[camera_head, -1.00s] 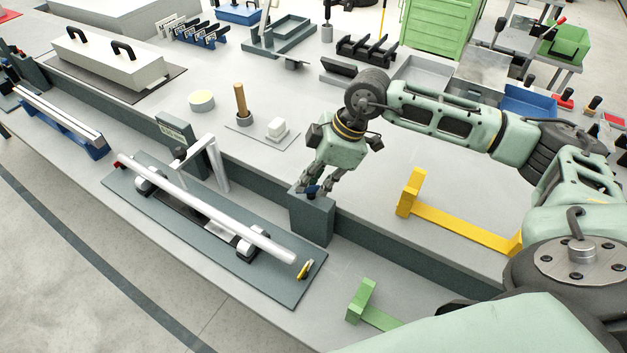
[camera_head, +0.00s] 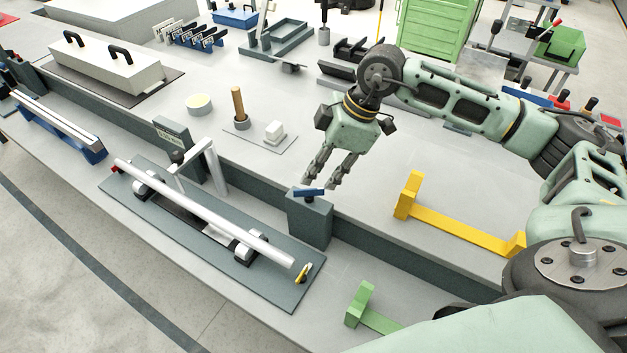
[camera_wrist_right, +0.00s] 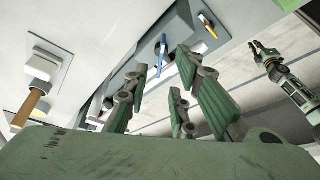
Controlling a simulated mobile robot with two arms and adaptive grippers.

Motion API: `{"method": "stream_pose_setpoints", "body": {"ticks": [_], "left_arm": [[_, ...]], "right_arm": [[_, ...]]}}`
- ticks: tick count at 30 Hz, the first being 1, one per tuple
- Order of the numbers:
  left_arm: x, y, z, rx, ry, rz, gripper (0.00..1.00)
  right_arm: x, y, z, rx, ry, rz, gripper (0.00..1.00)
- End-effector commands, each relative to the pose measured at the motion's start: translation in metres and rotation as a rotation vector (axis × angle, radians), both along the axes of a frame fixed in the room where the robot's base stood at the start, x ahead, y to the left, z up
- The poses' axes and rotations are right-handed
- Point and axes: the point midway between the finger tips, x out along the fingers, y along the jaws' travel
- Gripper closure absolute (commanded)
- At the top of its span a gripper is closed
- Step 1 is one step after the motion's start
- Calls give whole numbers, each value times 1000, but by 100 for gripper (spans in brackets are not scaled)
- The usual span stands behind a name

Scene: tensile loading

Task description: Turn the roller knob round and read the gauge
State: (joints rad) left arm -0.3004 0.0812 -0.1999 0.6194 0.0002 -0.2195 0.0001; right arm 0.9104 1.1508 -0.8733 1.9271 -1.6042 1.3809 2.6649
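The blue bar-shaped knob (camera_head: 308,192) sits on top of a dark grey block (camera_head: 311,222) at the right end of the roller fixture. My right gripper (camera_head: 324,183) is open and empty, just above and behind the knob, apart from it in the head view. The knob (camera_wrist_right: 186,66) also shows beyond the open fingers in the right wrist view. A pale rod (camera_head: 205,210) lies across rollers on a dark base plate (camera_head: 285,293). A dark box with a small pale display (camera_head: 170,136), apparently the gauge, stands behind the rod; its text is too small to read. My left gripper is not in the head view.
A yellow bracket (camera_head: 455,230) lies right of the knob block, and a green bracket (camera_head: 362,305) lies in front. A dark rail (camera_head: 385,250) runs along the bench. A wooden-handled tool (camera_head: 239,105) and white block (camera_head: 274,131) stand behind. An arm with a gripper shows at right in the wrist view.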

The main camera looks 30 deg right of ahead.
Motion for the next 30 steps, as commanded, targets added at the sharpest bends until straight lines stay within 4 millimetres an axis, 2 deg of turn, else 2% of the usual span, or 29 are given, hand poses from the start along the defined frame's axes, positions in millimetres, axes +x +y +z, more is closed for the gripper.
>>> {"method": "stream_pose_setpoints", "body": {"ticks": [1, 6, 12, 30], "left_arm": [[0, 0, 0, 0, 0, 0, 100], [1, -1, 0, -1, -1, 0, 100], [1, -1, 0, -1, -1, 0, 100], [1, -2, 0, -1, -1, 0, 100]], "right_arm": [[-1, -5, 11, -2, -4, -2, 77], [-6, -16, 41, -2, -3, -2, 77], [-10, -22, 60, 1, -1, 0, 77], [-11, -24, 62, 0, 0, 0, 77]]}}
